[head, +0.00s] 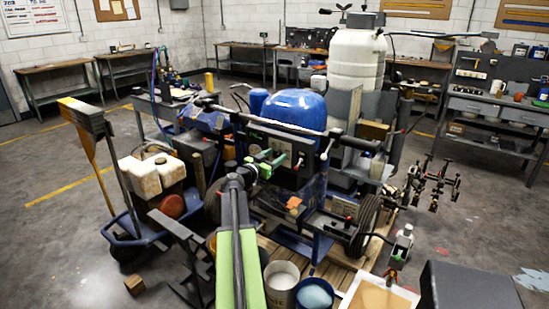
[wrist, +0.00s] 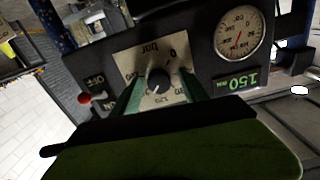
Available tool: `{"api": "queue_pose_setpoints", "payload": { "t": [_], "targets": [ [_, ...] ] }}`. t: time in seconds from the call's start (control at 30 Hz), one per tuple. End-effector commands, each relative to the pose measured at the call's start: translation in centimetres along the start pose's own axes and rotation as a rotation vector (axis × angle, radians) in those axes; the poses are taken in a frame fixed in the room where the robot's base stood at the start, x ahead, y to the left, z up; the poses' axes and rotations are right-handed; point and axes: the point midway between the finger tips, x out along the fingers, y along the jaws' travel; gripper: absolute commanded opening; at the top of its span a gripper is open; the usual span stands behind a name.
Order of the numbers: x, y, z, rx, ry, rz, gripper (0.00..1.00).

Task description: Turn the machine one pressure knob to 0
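The knob (wrist: 158,80) is a round dark knob on a pale dial plate (wrist: 150,58) marked "bar", with a 0 at the plate's upper right in the wrist view. A small light mark shows at the knob's lower edge, away from the 0. My gripper (wrist: 163,88) has its two green fingers on either side of the knob, with gaps visible between them and it. In the head view my gripper (head: 264,164) is at the black control panel (head: 292,136) of the machine with the blue tank (head: 294,108); the knob is not clear there.
In the wrist view, a round gauge (wrist: 239,34) and a green display (wrist: 237,83) reading about 150 lie right of the knob. A red-tipped switch (wrist: 86,98) marked OFF is on the left. Buckets (head: 281,278) stand below the arm in the head view.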

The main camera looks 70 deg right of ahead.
Motion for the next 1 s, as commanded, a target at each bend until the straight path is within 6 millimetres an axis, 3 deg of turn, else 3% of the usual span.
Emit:
{"api": "queue_pose_setpoints", "payload": {
  "t": [0.07,0.4,0.77,1.0],
  "targets": [
    [0.0,0.02,0.0,0.0,0.0,0.0,0.43],
    [0.01,0.02,-0.01,0.0,0.0,0.0,0.0],
    [-0.13,-0.15,0.0,-0.037,0.0,-0.002,0.0],
    [-0.04,-0.18,-0.06,-0.176,0.002,-0.003,0.0]
  ]
}}
